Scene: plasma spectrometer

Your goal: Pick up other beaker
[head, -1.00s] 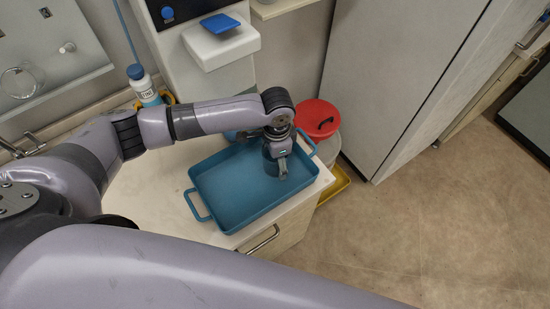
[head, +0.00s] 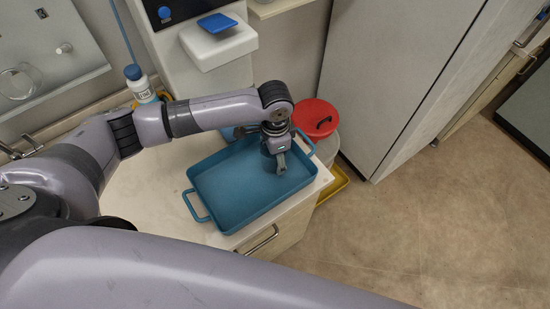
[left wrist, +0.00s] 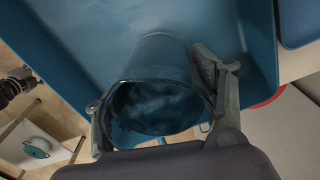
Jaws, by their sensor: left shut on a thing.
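My left gripper (head: 281,166) is over the right part of a blue tray (head: 215,206) in the head view. In the left wrist view a clear glass beaker (left wrist: 158,97), tinted blue by the tray behind it, sits between the two fingers of the left gripper (left wrist: 158,112), which is shut on it. In the head view the beaker is mostly hidden by the gripper. Whether its base touches the tray floor cannot be told. My right gripper is not identifiable in either view.
The tray stands on a white counter (head: 135,188) beside a white instrument (head: 222,50). A white bottle with a blue cap (head: 140,84) stands behind my arm. A red-lidded bin (head: 315,118) and a grey cabinet (head: 385,85) lie to the right. Round glassware (head: 18,82) is at far left.

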